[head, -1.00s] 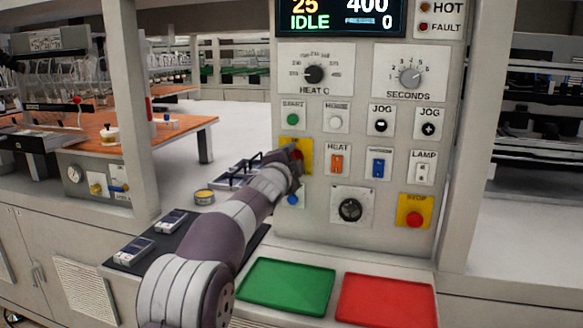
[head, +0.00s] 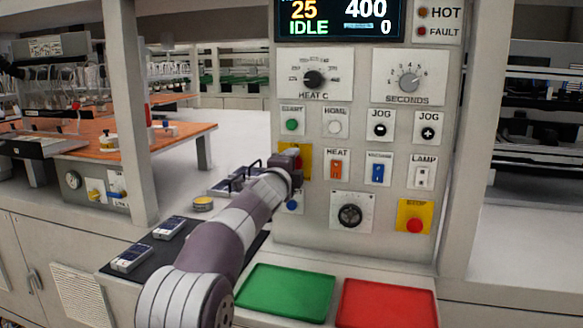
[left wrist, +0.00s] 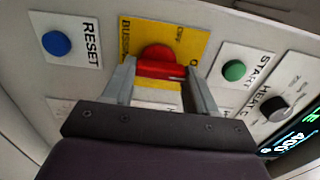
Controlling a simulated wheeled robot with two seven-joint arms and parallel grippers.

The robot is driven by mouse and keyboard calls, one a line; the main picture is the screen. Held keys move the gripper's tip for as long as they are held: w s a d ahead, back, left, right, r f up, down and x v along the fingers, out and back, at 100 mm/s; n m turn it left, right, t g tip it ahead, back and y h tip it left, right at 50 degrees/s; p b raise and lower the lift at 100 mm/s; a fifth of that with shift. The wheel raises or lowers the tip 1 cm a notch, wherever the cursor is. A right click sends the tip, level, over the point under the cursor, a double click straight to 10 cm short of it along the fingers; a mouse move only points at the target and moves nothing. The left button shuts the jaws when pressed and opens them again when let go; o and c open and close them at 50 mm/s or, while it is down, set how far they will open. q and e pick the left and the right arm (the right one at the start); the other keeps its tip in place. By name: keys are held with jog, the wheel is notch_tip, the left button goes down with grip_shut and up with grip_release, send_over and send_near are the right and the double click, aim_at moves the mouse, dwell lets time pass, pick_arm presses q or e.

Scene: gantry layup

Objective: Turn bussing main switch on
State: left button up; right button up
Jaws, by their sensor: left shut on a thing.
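The bussing main switch (left wrist: 157,70) is a red rotary handle on a yellow plate (left wrist: 190,42) in the left wrist view. Its red bar lies roughly across that picture, between my two fingers. My left gripper (left wrist: 160,76) is shut on this handle. In the head view the left gripper (head: 293,161) is at the panel's left side and covers most of the switch; part of the yellow plate (head: 306,163) shows beside it. The plate's lettering is partly hidden. My right gripper is not in view.
The blue RESET button (left wrist: 56,43) and green START button (left wrist: 234,70) flank the switch closely. The display (head: 340,20) reads IDLE. Green (head: 287,291) and red (head: 388,303) trays lie below.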

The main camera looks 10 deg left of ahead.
pick_arm(q)
jog(key=o, duration=1.1)
jog(key=shift+c, duration=0.2)
jog(key=s+b, duration=0.4)
jog(key=s, duration=0.8)
jog(key=shift+s+a+b, duration=0.2)
jog(key=shift+s+b, duration=0.1)
